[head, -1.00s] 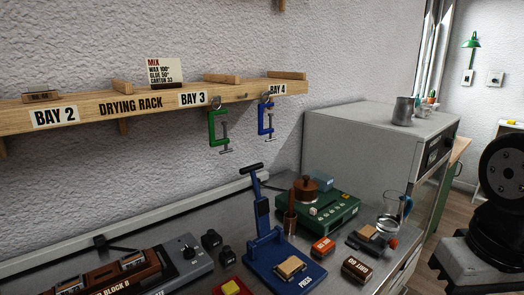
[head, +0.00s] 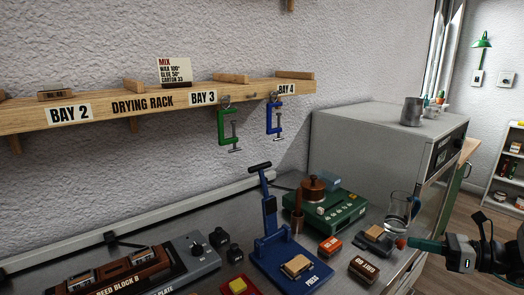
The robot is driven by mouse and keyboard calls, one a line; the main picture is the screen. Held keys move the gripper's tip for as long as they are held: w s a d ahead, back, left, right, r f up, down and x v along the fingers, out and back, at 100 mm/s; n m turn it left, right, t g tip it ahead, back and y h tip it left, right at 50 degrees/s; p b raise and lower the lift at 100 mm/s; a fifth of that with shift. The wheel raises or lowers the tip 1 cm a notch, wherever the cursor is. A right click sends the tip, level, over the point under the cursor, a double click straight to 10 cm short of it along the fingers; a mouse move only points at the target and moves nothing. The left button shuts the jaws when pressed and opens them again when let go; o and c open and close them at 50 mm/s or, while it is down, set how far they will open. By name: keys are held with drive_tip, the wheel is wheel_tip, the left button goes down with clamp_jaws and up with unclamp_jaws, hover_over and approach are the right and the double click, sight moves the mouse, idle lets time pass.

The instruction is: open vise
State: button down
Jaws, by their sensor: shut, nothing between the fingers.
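Nothing in the head view is labelled as a vise. A small dark grey device (head: 374,239) with a red knob (head: 401,243) at its right end sits on the bench at the right; it may be the vise, but its jaws are too small to make out. My gripper (head: 412,244) comes in from the right edge, with teal fingers pointing left. The fingers are shut and empty, their tips close to the red knob. I cannot tell whether they touch it.
A glass jug (head: 397,212) stands just behind the knob. A GLUED block (head: 364,269), an orange block (head: 330,246) and a blue press (head: 285,257) are to the left. A grey cabinet (head: 350,140) stands behind. Clamps hang from the drying rack (head: 150,107).

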sight(400, 244)
drive_tip(key=w+d+f+m+t+h, duration=0.25)
drive_tip(key=d+f+m+t, duration=0.25)
drive_tip(key=d+m, duration=0.3)
drive_tip(key=shift+n, duration=0.5)
drive_tip(key=shift+f+x, duration=0.1)
drive_tip(key=shift+x, duration=1.3)
drive_tip(key=shift+f+x, duration=0.15)
drive_tip(key=shift+x, duration=1.25)
drive_tip(key=shift+a+f, duration=0.1)
drive_tip(key=shift+s+a+r, duration=0.2)
drive_tip(key=shift+r, duration=0.05)
drive_tip(key=shift+s+a+r, duration=0.1)
drive_tip(key=shift+a+r, duration=0.05)
drive_tip(key=shift+s+a+r, duration=0.15)
drive_tip(key=shift+s+a, duration=0.1)
drive_tip(key=shift+a, duration=0.1)
drive_tip(key=shift+s, duration=0.1)
